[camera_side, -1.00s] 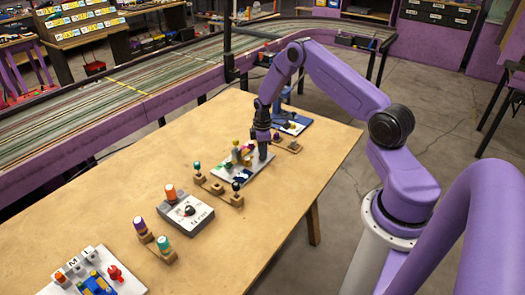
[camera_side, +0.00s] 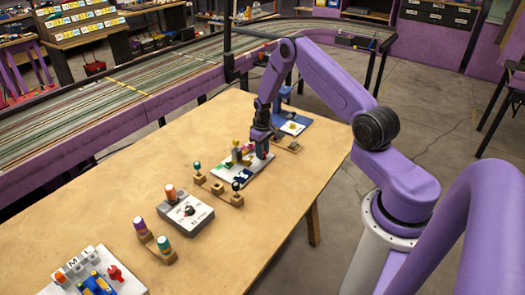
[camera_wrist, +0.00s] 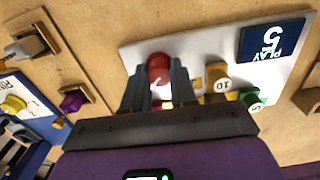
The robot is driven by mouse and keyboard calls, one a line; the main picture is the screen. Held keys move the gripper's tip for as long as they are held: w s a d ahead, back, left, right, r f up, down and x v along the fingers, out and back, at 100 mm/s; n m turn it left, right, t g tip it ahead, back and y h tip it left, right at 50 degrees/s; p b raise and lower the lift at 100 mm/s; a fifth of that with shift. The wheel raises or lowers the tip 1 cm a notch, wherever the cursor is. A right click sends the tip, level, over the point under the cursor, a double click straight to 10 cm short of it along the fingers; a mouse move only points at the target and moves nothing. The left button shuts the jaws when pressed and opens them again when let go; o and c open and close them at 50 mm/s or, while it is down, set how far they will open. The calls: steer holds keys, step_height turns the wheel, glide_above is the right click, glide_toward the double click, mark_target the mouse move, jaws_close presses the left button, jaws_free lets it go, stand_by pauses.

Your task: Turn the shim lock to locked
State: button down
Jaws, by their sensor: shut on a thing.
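A red round knob (camera_wrist: 158,68) with a pale mark on its face sits on a white board (camera_wrist: 195,48) in the wrist view. My gripper (camera_wrist: 157,80) is shut on this knob, with one finger on each side of it. I cannot read a label that names it as the shim lock. In the side view my gripper (camera_side: 262,153) points down at the far right part of the same white board (camera_side: 232,177), and it hides the knob there.
A grey box with a dial (camera_side: 186,213) and wooden peg stands (camera_side: 217,188) stand nearer on the table.

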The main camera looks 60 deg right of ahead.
steer(key=m, duration=0.4)
steer(key=shift+m, duration=2.2)
steer(key=c, duration=0.9)
jaws_free()
step_height(320, 180, up, 18)
steer(key=shift+f, duration=0.25)
